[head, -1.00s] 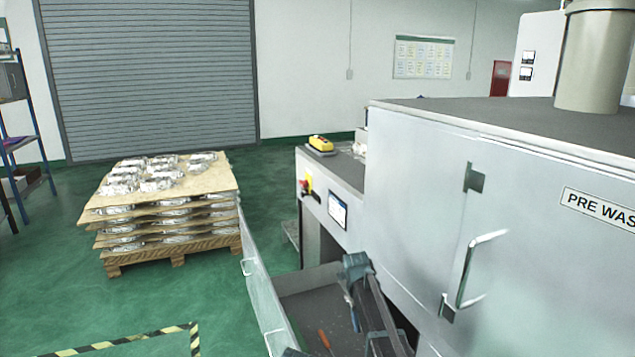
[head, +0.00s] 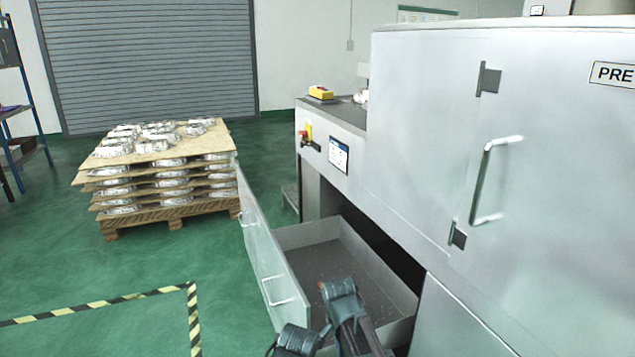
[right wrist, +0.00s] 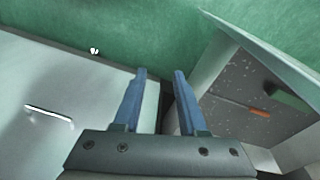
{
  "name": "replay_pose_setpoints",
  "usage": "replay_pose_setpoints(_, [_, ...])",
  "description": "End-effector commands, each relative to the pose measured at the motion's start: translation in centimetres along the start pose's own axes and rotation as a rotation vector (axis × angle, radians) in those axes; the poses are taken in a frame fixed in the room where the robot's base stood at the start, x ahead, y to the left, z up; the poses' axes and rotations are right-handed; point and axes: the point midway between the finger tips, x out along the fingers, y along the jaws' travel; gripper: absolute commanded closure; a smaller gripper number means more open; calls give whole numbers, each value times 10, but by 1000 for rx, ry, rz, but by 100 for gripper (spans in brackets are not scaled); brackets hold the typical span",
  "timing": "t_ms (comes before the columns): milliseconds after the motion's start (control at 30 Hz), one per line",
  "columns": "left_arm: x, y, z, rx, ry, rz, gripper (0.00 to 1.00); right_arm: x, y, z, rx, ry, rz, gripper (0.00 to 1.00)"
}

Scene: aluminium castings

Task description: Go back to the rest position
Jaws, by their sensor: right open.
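My right gripper (right wrist: 160,73) shows in the right wrist view. Its two blue fingers are apart, with nothing between them. An open drawer (right wrist: 210,65) is to the right of the fingers and a pale panel with a handle (right wrist: 48,115) is to their left. In the head view, dark parts of my arms (head: 342,300) come up from the bottom edge, in front of the open drawer (head: 400,292). The fingers cannot be made out there. My left gripper's fingers are not seen.
The PRE WASH machine (head: 420,120) fills the right side. An orange-handled tool (right wrist: 259,112) lies in the drawer. A pallet stack of castings (head: 160,217) stands at the left. Green floor is clear around the striped floor marking (head: 120,299).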

Motion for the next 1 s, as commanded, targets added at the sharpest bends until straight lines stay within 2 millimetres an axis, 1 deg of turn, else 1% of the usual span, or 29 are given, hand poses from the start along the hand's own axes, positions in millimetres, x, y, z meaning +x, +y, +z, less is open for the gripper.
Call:
replay_pose_setpoints(33, [28, 3, -2, 1, 0, -1, 14, 28, 17, 20, -138, -3, 1, 59])
replay_pose_setpoints(100, [45, 4, -3, 2, 1, -1, 14, 44, 31, 37, -333, -8, 3, 59])
replay_pose_setpoints(200, [61, 6, -4, 3, 1, -1, 14, 60, 47, 55, -558, -14, 4, 59])
replay_pose_setpoints(300, [73, 7, -4, 3, 1, -2, 14, 71, 58, 68, -726, -18, 4, 59])
replay_pose_setpoints(500, [93, 9, -6, 4, 1, -2, 14, 91, 77, 86, -979, -25, 2, 59])
replay_pose_setpoints(833, [119, 11, -7, 6, 2, -3, 14, 116, 101, 109, -1283, -33, 0, 59])
replay_pose_setpoints(867, [106, 10, -6, 6, 2, -3, 14, 103, 99, 106, -1277, -33, 0, 59])
replay_pose_setpoints(900, [99, 9, -6, 5, 2, -3, 14, 96, 98, 105, -1274, -33, 0, 59])
replay_pose_setpoints(1000, [88, 8, -5, 5, 1, -3, 14, 85, 99, 104, -1272, -33, 0, 59])
